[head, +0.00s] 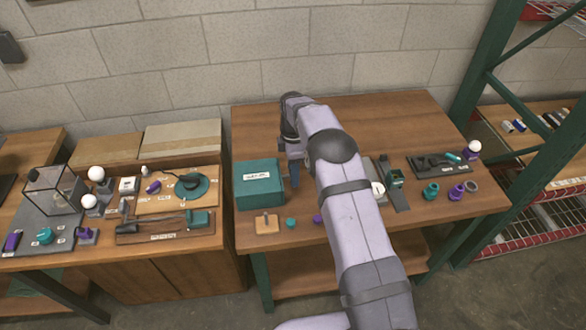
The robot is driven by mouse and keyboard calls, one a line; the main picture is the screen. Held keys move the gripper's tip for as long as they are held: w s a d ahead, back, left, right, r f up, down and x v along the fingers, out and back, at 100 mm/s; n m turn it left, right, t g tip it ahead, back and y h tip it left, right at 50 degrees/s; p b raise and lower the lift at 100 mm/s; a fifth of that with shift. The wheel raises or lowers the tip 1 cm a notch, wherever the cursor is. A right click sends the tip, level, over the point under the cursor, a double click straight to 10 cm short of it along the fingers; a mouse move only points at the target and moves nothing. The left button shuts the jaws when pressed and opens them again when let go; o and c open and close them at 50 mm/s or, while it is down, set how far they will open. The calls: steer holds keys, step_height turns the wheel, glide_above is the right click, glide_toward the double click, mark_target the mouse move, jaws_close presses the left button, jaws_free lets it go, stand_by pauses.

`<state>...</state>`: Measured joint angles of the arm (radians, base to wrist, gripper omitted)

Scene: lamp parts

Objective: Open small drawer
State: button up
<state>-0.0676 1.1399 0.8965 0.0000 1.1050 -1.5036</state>
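A teal box with a white label (259,185) stands at the left end of the middle wooden table. It looks like the small drawer unit, but the label is too small to read and no drawer gap or handle can be made out. My gripper (292,176) is close to the right side of this box, partly hidden behind my own arm. I cannot tell whether it touches the box or whether its fingers are open or shut.
A small wooden block with a peg (267,223), a teal piece (291,223) and a purple piece (317,219) lie in front of the box. Teal and purple parts (457,192) stand at the right. The table's back right (410,120) is clear. A green rack post (483,80) rises at right.

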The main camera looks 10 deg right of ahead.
jaws_close()
steer(key=d+b, duration=0.1)
steer(key=d, duration=1)
steer(key=shift+d+b, duration=0.2)
steer(key=shift+b, duration=0.2)
jaws_free()
step_height(320, 180, up, 7)
steer(key=b, duration=0.2)
steer(key=shift+r, duration=0.2)
